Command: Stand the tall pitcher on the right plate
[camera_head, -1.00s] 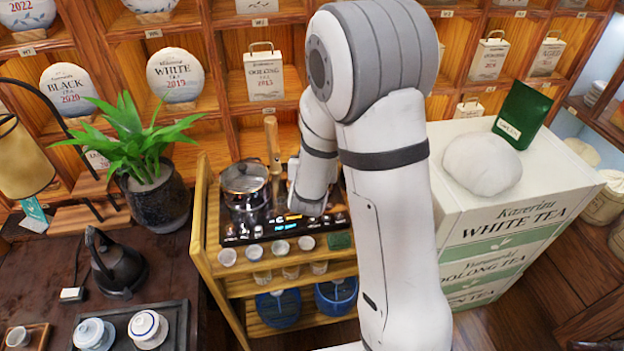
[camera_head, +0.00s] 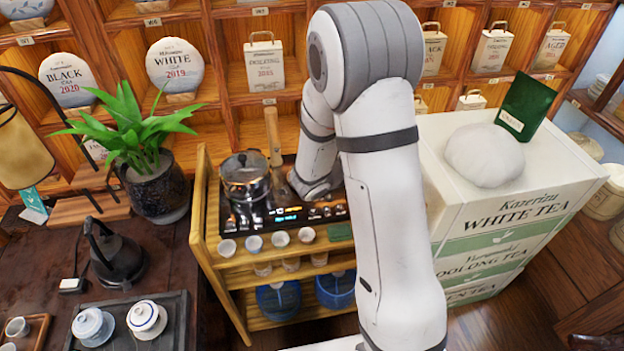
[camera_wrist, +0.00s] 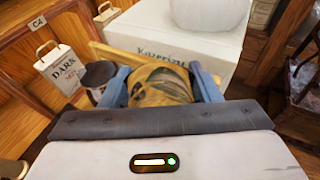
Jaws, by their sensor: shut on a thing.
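In the wrist view my gripper (camera_wrist: 160,82) has its two blue fingers closed on the sides of a rounded, glossy yellow-brown thing (camera_wrist: 160,88), seemingly the tall pitcher. Its base and what is under it are hidden. In the head view my arm covers the gripper and the held thing. A black two-plate cooker (camera_head: 328,210) with a lit front panel stands on top of the wooden trolley. Its left plate carries a steel pot (camera_head: 245,178). My arm's end is over its right part, so the right plate is mostly hidden.
Several small cups (camera_head: 280,238) line the trolley's (camera_head: 201,225) front. A wooden handle (camera_head: 272,135) stands behind the pot. White tea boxes (camera_head: 520,215) with a pale round bundle (camera_head: 484,155) stand right of the trolley. In the wrist view a dark cylinder (camera_wrist: 99,74) is beside the left finger.

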